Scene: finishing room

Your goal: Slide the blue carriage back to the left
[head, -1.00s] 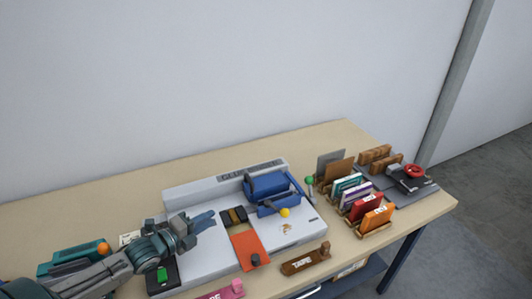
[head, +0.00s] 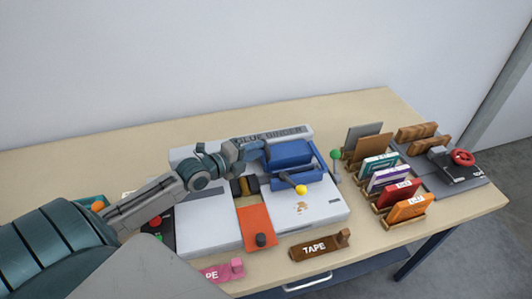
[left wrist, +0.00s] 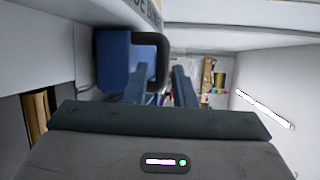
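The blue carriage (head: 290,156) sits on the right part of the light grey glue binder (head: 205,222). A lever with a yellow knob (head: 301,189) sticks out at its front. My left gripper (head: 256,150) is at the carriage's left side, near its rear. In the left wrist view, the fingers (left wrist: 161,84) are apart, with a dark bar of the handle (left wrist: 159,50) on the blue carriage (left wrist: 128,62) showing between them. I cannot tell whether they touch it. My right gripper is not in view.
A green-knobbed lever (head: 336,155) stands right of the carriage. A rack of coloured booklets (head: 388,190) is further right. A brown TAPE holder (head: 318,245) sits at the front edge.

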